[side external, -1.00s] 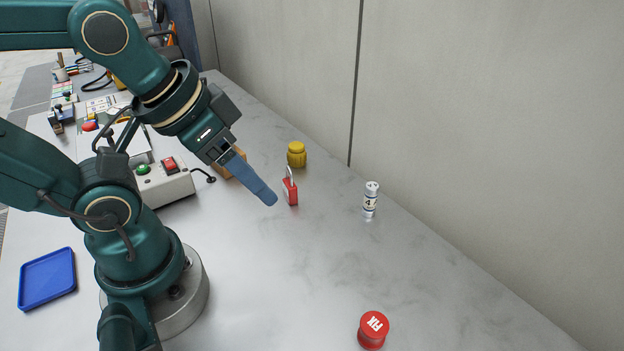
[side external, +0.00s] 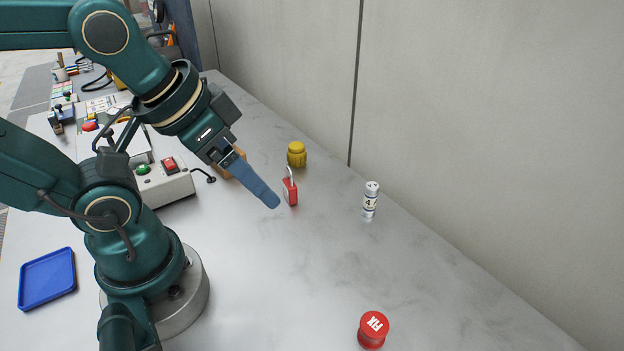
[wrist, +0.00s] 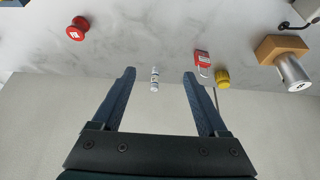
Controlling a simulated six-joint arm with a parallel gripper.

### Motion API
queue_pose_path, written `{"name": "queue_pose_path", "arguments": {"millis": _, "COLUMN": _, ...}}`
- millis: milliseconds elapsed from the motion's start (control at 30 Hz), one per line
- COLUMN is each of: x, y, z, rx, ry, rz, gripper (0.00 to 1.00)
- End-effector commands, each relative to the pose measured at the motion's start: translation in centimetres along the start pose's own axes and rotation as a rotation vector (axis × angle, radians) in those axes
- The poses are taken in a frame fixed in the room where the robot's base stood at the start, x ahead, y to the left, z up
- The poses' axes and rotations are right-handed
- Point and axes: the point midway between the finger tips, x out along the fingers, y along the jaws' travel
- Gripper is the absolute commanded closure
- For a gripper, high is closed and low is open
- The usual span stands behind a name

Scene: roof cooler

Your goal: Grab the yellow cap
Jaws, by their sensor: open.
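The yellow cap (side external: 297,154) stands on the grey marbled counter near the wall, behind the red padlock in the side view. It also shows in the wrist view (wrist: 222,79), just right of my right fingertip. My gripper (wrist: 160,72) is open and empty, with its two blue fingers spread apart. In the side view my gripper (side external: 272,201) is above the counter, left of the red padlock (side external: 290,190) and nearer the camera than the yellow cap. The two fingers overlap in that view. Nothing hides the yellow cap in the side view.
A red FIX button (side external: 373,329) stands at the front. A wooden block (side external: 228,165) is partly behind my gripper. A grey switch box (side external: 165,184) and blue tray (side external: 47,279) lie left.

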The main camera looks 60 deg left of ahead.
Motion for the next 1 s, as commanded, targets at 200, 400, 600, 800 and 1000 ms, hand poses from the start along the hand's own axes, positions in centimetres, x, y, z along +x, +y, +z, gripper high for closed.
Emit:
{"name": "queue_pose_path", "arguments": {"millis": 200, "x": 0.0, "y": 0.0, "z": 0.0, "rx": 0.000, "ry": 0.000, "rz": 0.000, "gripper": 0.21}}
{"name": "queue_pose_path", "arguments": {"millis": 400, "x": 0.7, "y": -0.9, "z": -1.1, "rx": -0.015, "ry": 0.015, "rz": -0.032, "gripper": 0.21}}
{"name": "queue_pose_path", "arguments": {"millis": 600, "x": 3.9, "y": -5.3, "z": -5.9, "rx": -0.052, "ry": 0.096, "rz": -0.160, "gripper": 0.21}}
{"name": "queue_pose_path", "arguments": {"millis": 800, "x": 8.0, "y": -10.8, "z": -10.0, "rx": -0.051, "ry": 0.195, "rz": -0.261, "gripper": 0.21}}
{"name": "queue_pose_path", "arguments": {"millis": 1000, "x": 12.4, "y": -15.6, "z": -11.9, "rx": -0.040, "ry": 0.292, "rz": -0.292, "gripper": 0.21}}
